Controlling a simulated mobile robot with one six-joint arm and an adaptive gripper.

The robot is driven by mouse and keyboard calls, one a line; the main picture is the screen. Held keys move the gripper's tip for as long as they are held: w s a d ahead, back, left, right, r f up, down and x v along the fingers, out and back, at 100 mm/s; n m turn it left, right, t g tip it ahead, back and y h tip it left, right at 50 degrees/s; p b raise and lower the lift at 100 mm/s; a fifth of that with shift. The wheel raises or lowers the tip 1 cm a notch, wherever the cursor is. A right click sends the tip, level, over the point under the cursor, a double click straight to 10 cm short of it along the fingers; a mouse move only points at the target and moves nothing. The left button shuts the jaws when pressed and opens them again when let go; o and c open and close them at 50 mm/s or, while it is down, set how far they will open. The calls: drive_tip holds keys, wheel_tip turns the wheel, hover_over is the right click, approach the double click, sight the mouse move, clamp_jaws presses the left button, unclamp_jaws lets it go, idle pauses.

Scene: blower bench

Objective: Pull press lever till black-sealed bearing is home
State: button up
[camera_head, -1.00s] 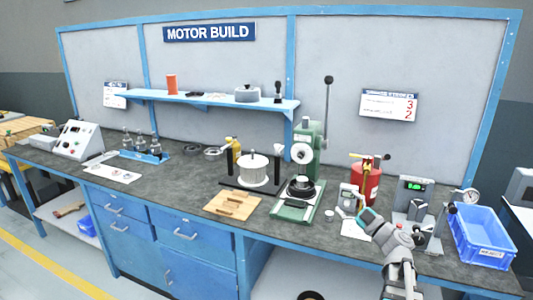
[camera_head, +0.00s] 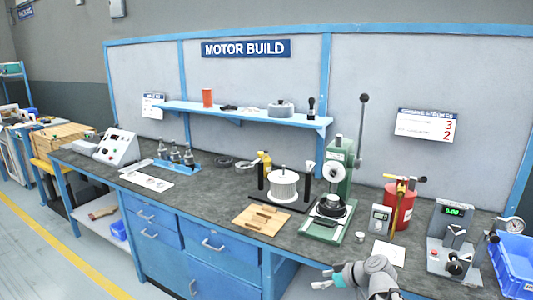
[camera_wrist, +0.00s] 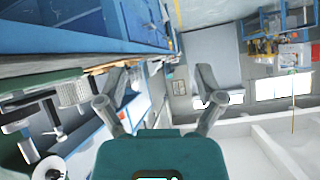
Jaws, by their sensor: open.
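The green arbor press (camera_head: 339,172) stands on the bench right of centre. Its lever (camera_head: 362,115) points upright and ends in a dark knob (camera_head: 364,98). A dark round part (camera_head: 330,207) sits on the press base under the ram; I cannot make out a black-sealed bearing there. My gripper (camera_head: 328,279) is low in front of the bench, well apart from the lever. In the wrist view, my gripper (camera_wrist: 163,100) shows two spread fingers with nothing between them.
A red cylinder (camera_head: 401,204) with a yellow top, a small grey meter (camera_head: 380,218) and a test stand (camera_head: 452,238) stand right of the press. A blue crate (camera_head: 516,266) is at the right end. A wooden board (camera_head: 262,219) and a white drum fixture (camera_head: 283,186) are to the left.

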drive_tip(key=s+f+m+g+h, duration=0.6)
drive_tip(key=s+f+m+h, duration=0.2)
drive_tip(key=s+m+h, duration=0.1)
wheel_tip(320, 180, up, 15)
drive_tip(key=p, duration=1.5)
drive_tip(key=shift+s+d, duration=0.15)
drive_tip(key=shift+d, duration=0.05)
idle(1.8)
